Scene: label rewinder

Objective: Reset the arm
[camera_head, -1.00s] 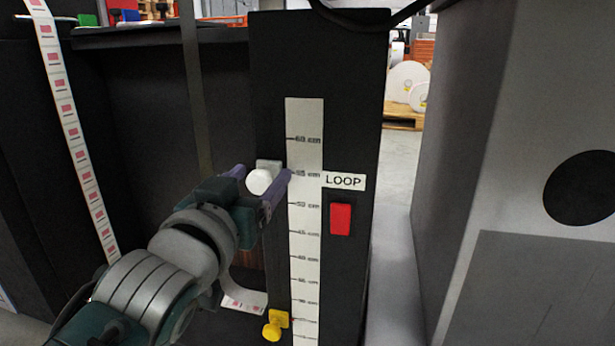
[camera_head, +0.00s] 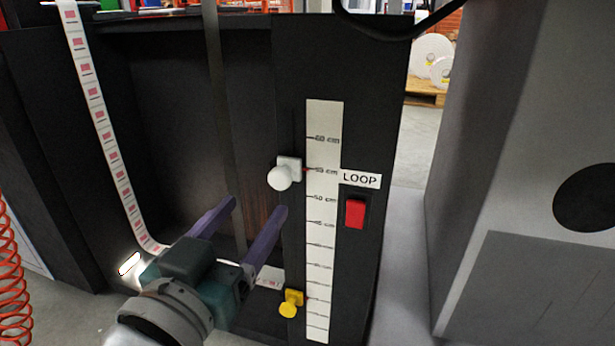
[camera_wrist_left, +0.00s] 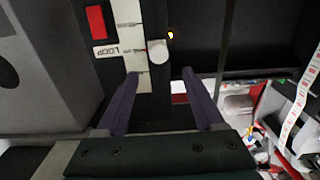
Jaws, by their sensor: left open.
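My left gripper (camera_head: 258,212) is open and empty, with purple fingers apart, in front of the dark machine column. A white round knob (camera_head: 280,177) on a white slider block sits beside the scale (camera_head: 322,225), near its 55 cm mark, above and just right of the fingers. A yellow knob (camera_head: 290,303) sits lower by the same scale. In the left wrist view the white knob (camera_wrist_left: 157,52) is ahead of the open fingers (camera_wrist_left: 160,82), not between them. My right gripper is not in view.
A red switch (camera_head: 355,213) is right of the scale, under the LOOP label (camera_head: 360,179). A printed label strip (camera_head: 105,130) hangs in a loop at the left. A grey cabinet (camera_head: 500,180) stands at the right. A red coiled hose (camera_head: 10,265) shows at far left.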

